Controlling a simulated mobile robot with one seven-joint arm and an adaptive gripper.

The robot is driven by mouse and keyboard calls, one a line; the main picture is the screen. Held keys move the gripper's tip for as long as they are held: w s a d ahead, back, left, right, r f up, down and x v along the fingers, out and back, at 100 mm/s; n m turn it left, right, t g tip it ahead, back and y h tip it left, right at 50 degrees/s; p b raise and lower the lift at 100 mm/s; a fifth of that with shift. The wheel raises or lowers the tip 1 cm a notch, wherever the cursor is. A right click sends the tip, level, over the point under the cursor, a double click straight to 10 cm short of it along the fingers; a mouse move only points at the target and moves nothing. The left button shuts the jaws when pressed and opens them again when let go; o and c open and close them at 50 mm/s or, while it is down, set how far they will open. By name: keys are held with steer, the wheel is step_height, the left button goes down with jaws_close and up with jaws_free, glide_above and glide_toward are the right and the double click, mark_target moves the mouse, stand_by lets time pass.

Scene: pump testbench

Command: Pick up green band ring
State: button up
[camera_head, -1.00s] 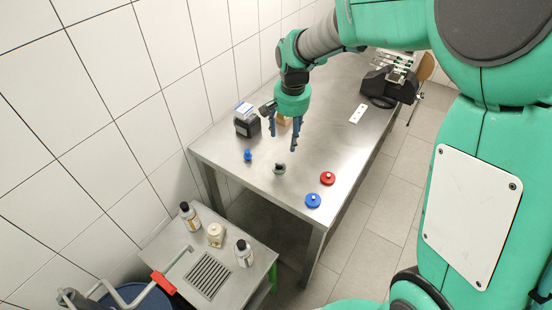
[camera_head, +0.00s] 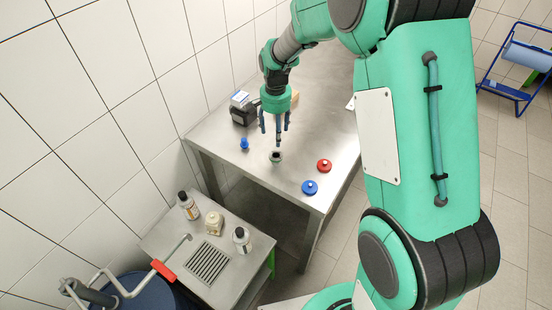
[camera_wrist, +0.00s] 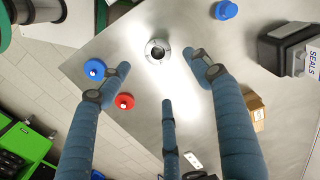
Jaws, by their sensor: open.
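A small round ring piece (camera_head: 276,156) with a dark centre sits on the steel table (camera_head: 225,145) near its front edge. In the wrist view it is a grey metal ring (camera_wrist: 157,50) around a dark hole; a green band is not clear there. My gripper (camera_head: 275,135) points down, just above and slightly behind the ring in the head view. Its three blue fingers are spread open and empty. In the wrist view the fingertips of my gripper (camera_wrist: 160,76) stand around and below the ring, apart from it.
A blue knob piece (camera_head: 244,144) stands left of the ring. A red disc (camera_head: 324,166) and a blue disc (camera_head: 310,187) lie to its right. A black seals box (camera_wrist: 288,48) and a cardboard box (camera_wrist: 255,108) are farther back. A side bench (camera_head: 160,236) holds several containers.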

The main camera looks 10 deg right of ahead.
glide_above(276, 156)
steer(key=s, duration=0.1)
steer(key=shift+a+f+b, duration=0.15)
steer(key=shift+f+b, duration=0.3)
steer(key=shift+f, duration=3.85)
steer(key=shift+s+f+b, duration=0.2)
steer(key=shift+f+b, duration=0.2)
steer(key=shift+f, duration=2.2)
steer(key=shift+c, duration=0.3)
steer(key=c, duration=1.3)
steer(key=shift+r, duration=0.1)
